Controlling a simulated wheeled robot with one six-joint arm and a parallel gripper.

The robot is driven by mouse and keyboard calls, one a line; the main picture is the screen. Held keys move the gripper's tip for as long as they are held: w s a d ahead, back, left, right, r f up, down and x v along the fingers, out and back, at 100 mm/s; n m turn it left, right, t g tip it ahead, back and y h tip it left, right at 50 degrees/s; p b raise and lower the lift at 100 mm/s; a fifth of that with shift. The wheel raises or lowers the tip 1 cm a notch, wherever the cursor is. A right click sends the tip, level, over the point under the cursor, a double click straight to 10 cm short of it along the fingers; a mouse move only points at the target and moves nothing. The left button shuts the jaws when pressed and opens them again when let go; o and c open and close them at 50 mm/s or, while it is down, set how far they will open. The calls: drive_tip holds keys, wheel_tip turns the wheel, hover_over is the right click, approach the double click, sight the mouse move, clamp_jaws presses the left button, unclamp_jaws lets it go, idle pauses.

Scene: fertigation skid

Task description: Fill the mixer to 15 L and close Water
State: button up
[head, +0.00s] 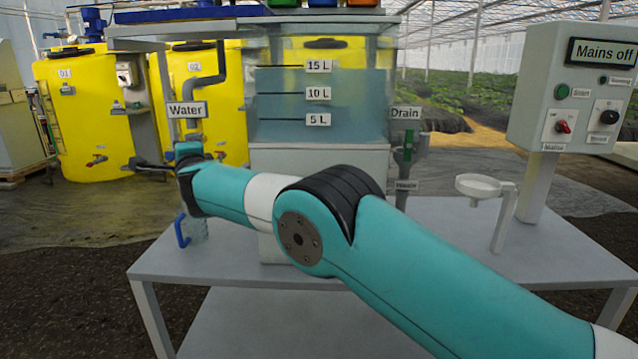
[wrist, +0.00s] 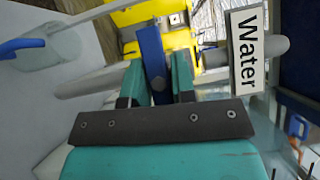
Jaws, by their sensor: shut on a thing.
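The mixer tank (head: 275,110) is clear, with marks at 5 L, 10 L and 15 L. Its bluish liquid (head: 340,100) has its surface at or just under the 15 L line. The Water label (head: 187,110) hangs on the pipe left of the tank, and also shows in the wrist view (wrist: 247,50). My gripper (wrist: 157,75) is shut on the blue Water valve handle (wrist: 150,45), one teal finger on each side. The handle appears to lie crosswise to the grey pipe (wrist: 90,83). In the head view my arm hides the handle.
A clear jug (head: 197,229) with a blue handle stands below the Water pipe. The Drain valve has a green handle (head: 408,145), right of the tank. A control box (head: 540,85) reads "Mains off". A white funnel (head: 482,186) stands on the grey bench (head: 570,255). Yellow tanks (head: 85,125) stand behind.

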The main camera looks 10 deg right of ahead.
drive_tip(key=o, duration=0.9)
drive_tip(key=s+b, duration=0.1)
drive_tip(key=b, duration=0.1)
drive_tip(key=s+a+b, duration=0.1)
drive_tip(key=s+b, duration=0.3)
drive_tip(key=b, duration=0.1)
drive_tip(key=shift+s+a+f, duration=0.25)
drive_tip(key=shift+s+a+r+b, duration=0.1)
drive_tip(key=shift+s+r+b, duration=0.1)
drive_tip(key=shift+s, duration=0.15)
drive_tip(key=shift+s+a+r+b, duration=0.1)
drive_tip(key=shift+s+b, duration=0.1)
drive_tip(key=shift+s, duration=0.1)
